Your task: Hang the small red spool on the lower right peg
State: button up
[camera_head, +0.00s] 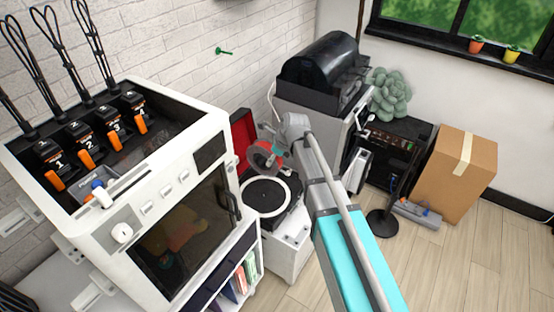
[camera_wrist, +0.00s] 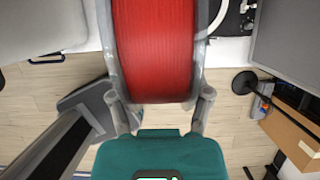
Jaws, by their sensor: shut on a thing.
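The red spool (camera_wrist: 155,50) fills the top middle of the wrist view, with grey flanges on either side. My gripper (camera_wrist: 158,95) is shut on it; its grey fingers stand left and right of the spool. In the head view the gripper (camera_head: 274,156) holds the spool (camera_head: 261,160) in the air in front of the wall, above a turntable. A single green peg (camera_head: 224,51) sticks out of the white brick wall, up and left of the gripper. The spool is apart from the peg. No other peg can be made out.
A large white machine (camera_head: 175,205) with several numbered orange-and-black units on top stands at left. The turntable (camera_head: 266,197) and a red panel (camera_head: 243,136) lie below and beside the spool. A black-lidded machine (camera_head: 318,65) stands behind right. A cardboard box (camera_head: 455,177) is on the floor.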

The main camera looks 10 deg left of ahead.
jog(key=shift+w+a+f+b, duration=0.15)
jog(key=shift+w+a, duration=0.45)
jog(key=shift+a, duration=0.9)
jog(key=shift+w+a+f+b, duration=0.1)
jog(key=shift+w+a, duration=0.55)
jog(key=shift+a, duration=0.8)
jog(key=shift+w+a+f+b, duration=0.15)
jog(key=shift+w+a, duration=0.45)
jog(key=shift+a, duration=0.9)
jog(key=s+a, duration=0.2)
jog(key=s, duration=0.5)
jog(key=shift+a+f, duration=0.25)
jog(key=shift+a, duration=0.1)
jog(key=o, duration=1.4)
jog(key=shift+c, duration=0.2)
